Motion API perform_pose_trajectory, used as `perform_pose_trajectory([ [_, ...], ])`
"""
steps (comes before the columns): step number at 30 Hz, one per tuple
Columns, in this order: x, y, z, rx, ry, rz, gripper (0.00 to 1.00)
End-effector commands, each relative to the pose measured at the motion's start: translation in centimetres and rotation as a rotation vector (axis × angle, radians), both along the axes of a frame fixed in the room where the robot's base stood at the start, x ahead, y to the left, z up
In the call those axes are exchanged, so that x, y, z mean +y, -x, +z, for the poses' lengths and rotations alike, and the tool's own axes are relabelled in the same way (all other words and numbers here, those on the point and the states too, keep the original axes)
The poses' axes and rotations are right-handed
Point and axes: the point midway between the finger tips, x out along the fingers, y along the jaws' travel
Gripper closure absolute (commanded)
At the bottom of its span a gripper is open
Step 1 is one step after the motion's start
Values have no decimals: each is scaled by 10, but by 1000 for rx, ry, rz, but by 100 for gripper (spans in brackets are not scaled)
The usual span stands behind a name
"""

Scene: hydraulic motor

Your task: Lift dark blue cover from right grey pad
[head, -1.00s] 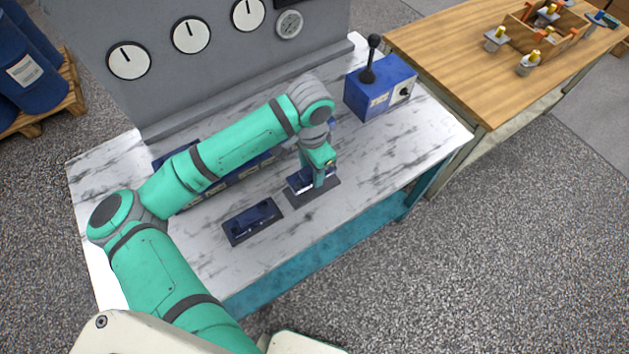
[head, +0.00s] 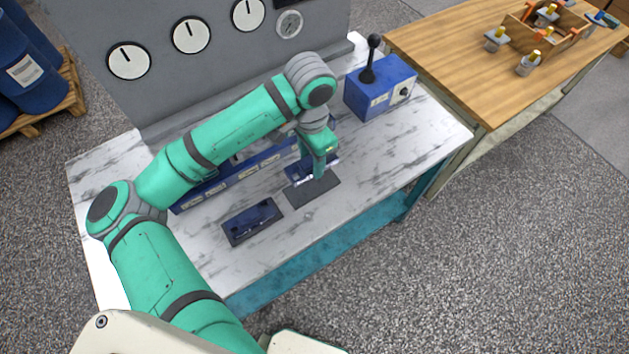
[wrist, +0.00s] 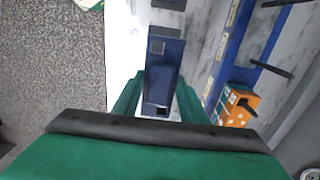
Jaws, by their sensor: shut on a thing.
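The dark blue cover (head: 299,172) is between the fingers of my gripper (head: 320,176), which is shut on it. The cover is held a little above the right grey pad (head: 317,192), whose front part shows bare. In the wrist view the cover (wrist: 164,75) is a long dark blue piece with square openings, between the green fingers (wrist: 158,96). The left grey pad (head: 233,240) carries another dark blue part (head: 254,219). My gripper and wrist hide part of the lifted cover in the head view.
A long blue unit (head: 225,181) lies behind the pads, partly behind my arm. A blue control box (head: 372,92) with a black lever stands at the back right. A grey gauge panel (head: 165,80) borders the back. The marble table (head: 385,150) is clear right of the pad.

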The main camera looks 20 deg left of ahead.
Motion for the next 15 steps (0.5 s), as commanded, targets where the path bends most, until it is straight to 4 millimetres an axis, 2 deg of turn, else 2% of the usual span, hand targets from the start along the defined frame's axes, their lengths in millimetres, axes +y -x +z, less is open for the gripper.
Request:
perform_pose_trajectory([
  [15, 0, 0, 25, -1, -2, -1, 100],
])
